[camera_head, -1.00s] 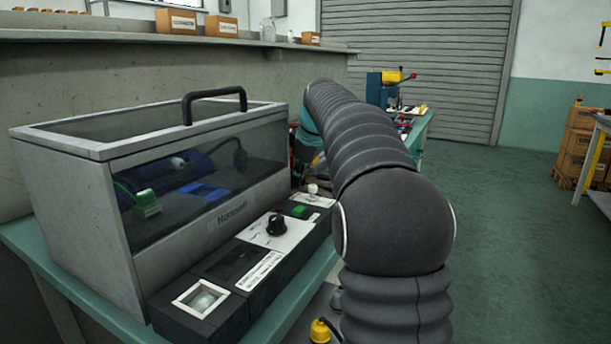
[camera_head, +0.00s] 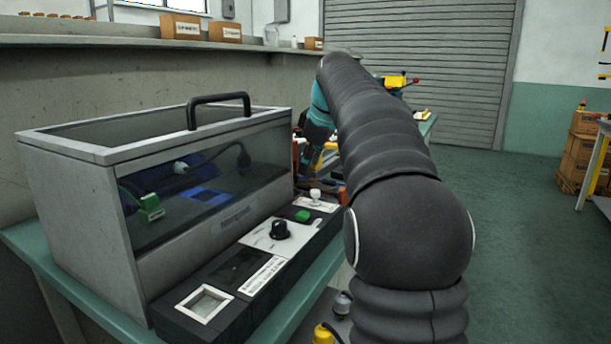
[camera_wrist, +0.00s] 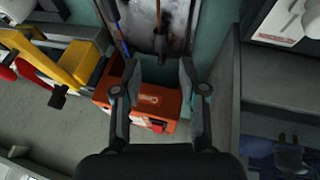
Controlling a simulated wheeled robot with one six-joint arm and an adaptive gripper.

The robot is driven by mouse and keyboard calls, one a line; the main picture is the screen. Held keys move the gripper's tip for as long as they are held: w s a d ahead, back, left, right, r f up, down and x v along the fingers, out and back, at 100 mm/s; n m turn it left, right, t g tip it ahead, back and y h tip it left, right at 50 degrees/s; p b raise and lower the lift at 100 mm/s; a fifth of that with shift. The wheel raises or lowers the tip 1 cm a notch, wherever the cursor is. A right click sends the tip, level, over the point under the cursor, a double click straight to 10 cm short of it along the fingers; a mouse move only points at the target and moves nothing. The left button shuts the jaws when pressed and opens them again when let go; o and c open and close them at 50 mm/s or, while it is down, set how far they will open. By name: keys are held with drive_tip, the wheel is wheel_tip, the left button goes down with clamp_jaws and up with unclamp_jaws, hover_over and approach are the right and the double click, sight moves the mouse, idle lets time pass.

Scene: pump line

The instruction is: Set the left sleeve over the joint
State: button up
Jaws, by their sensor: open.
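In the wrist view my gripper (camera_wrist: 160,70) is open, with its two fingers spread and nothing between them. Past the fingertips is a stained metal plate (camera_wrist: 160,22) with thin upright lines in front of it. In the head view my arm hides most of the gripper and the work spot.
An orange box (camera_wrist: 150,100) lies beyond the fingers, with a yellow tool (camera_wrist: 75,65) to its left. A grey lidded case (camera_head: 75,210) with a window stands on the green bench. Its control strip (camera_head: 255,265) runs along the front. Open floor (camera_head: 500,240) lies to the right.

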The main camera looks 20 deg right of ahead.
drive_tip(key=shift+v, duration=2.75)
